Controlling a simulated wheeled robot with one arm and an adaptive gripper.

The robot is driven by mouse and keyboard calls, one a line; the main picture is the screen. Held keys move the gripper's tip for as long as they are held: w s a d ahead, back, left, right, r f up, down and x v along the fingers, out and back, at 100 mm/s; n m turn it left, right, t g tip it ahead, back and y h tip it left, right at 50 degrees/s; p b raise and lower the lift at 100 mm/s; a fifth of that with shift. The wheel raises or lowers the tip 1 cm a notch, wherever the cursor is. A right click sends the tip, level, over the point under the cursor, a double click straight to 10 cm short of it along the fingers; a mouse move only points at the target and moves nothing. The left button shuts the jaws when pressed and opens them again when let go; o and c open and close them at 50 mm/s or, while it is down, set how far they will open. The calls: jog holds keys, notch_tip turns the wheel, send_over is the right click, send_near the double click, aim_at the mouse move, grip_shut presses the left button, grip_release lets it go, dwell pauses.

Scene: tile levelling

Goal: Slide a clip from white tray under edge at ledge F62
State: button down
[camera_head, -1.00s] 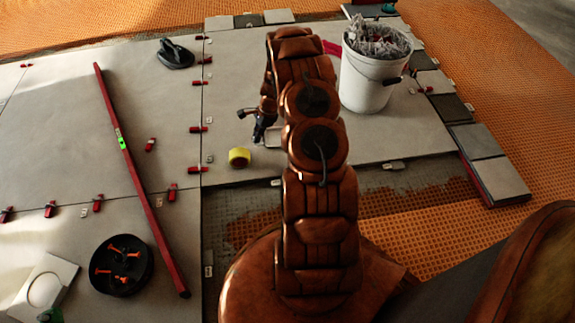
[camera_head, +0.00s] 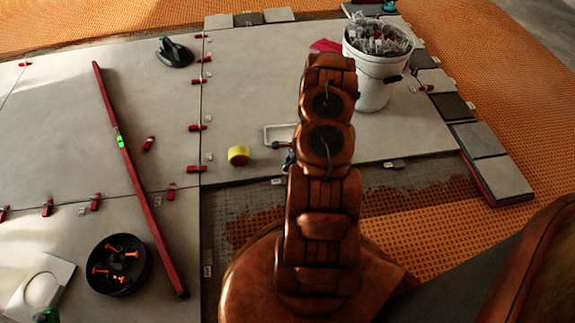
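A white tray (camera_head: 268,137) lies on the large grey tile just left of my arm. Its right part is hidden by the arm, and I cannot make out what is in it. The dark end of my gripper (camera_head: 288,159) shows only partly at the arm's left side, just below the tray. Its fingers are too hidden to tell their opening or whether they hold a clip. Small pale clips sit along the tile edges, such as one clip (camera_head: 276,181) at the near edge of the grey tile (camera_head: 240,110). No ledge label F62 is readable.
A white bucket (camera_head: 371,85) of grey pieces stands behind the arm. A yellow tape roll (camera_head: 238,155) is left of the gripper. A long red level (camera_head: 141,188), a black dish of orange pieces (camera_head: 120,264) and red wedges (camera_head: 197,127) lie left. Orange matting (camera_head: 425,240) is right.

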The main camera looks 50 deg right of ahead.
jog(key=shift+f+b, duration=1.35)
jog(key=shift+f, duration=1)
jog(key=shift+w+f+p, duration=0.1)
jog(key=shift+f+p, duration=0.05)
jog(key=shift+p, duration=0.2)
jog(key=shift+w+d+p, duration=0.3)
jog(key=shift+w+p, duration=0.05)
jog(key=shift+p, duration=0.05)
dwell(0.6)
jog(key=c, duration=1.2)
grip_release()
jog(key=shift+c, duration=0.2)
jog(key=v, duration=1.2)
